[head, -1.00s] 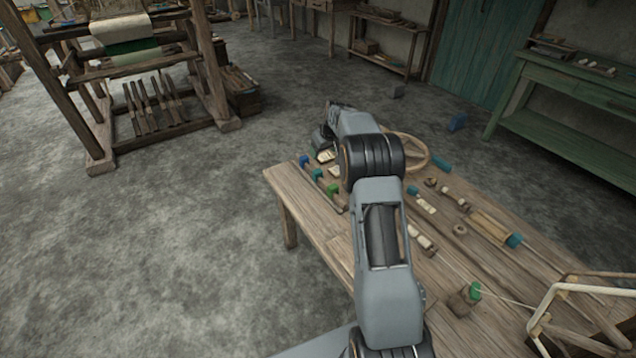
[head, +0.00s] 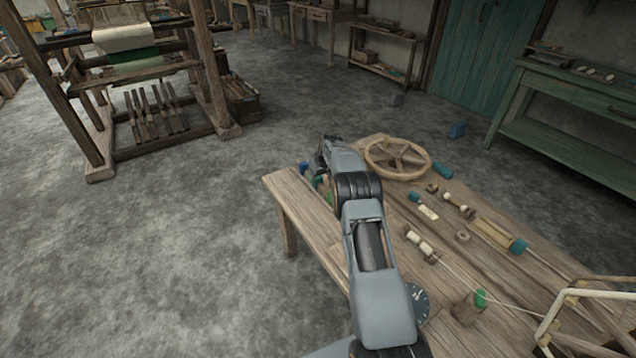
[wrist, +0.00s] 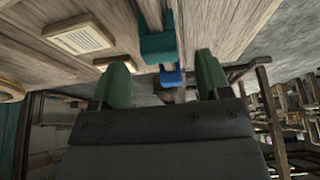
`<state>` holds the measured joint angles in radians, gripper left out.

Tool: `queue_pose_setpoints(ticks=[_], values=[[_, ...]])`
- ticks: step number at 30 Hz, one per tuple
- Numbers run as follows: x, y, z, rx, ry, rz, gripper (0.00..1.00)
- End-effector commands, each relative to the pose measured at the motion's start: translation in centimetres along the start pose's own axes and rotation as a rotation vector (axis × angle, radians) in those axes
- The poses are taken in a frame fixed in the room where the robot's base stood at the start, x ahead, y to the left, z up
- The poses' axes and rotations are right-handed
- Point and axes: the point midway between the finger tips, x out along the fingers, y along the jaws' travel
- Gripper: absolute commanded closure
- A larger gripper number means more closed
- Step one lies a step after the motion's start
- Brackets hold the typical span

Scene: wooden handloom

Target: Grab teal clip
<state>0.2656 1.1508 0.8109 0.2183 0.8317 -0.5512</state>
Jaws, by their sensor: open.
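The teal clip (wrist: 158,45) shows in the wrist view on a wooden bar, just beyond the gap between my fingers. A blue clip (wrist: 172,78) is close to it on the same bar. My gripper (wrist: 162,66) is open, with its two green fingertips apart and nothing held between them. In the head view the teal clip (head: 317,181) is at the table's left end, partly hidden by my arm. The blue clip (head: 303,166) is beside it. My gripper's fingertips are hard to make out there.
The wooden table (head: 315,222) carries a spoked wheel (head: 398,158), several bobbins and a dial (head: 418,303). A pale flat piece (wrist: 80,37) lies left of the clips in the wrist view. A loom (head: 140,70) stands at the back left, with open floor before it.

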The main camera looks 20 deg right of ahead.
Motion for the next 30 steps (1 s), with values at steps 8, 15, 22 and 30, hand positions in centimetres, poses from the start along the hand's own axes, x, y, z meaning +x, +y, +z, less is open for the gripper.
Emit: queue_pose_setpoints(ticks=[8,15,22,30], values=[[3.1,0.0,0.0,0.001,0.000,0.000,0.30],[3.3,-0.1,0.0,0.001,0.000,0.000,0.30],[3.3,-0.1,0.0,0.000,0.000,0.000,0.45],[3.3,-0.1,0.0,0.000,0.000,0.000,0.71]])
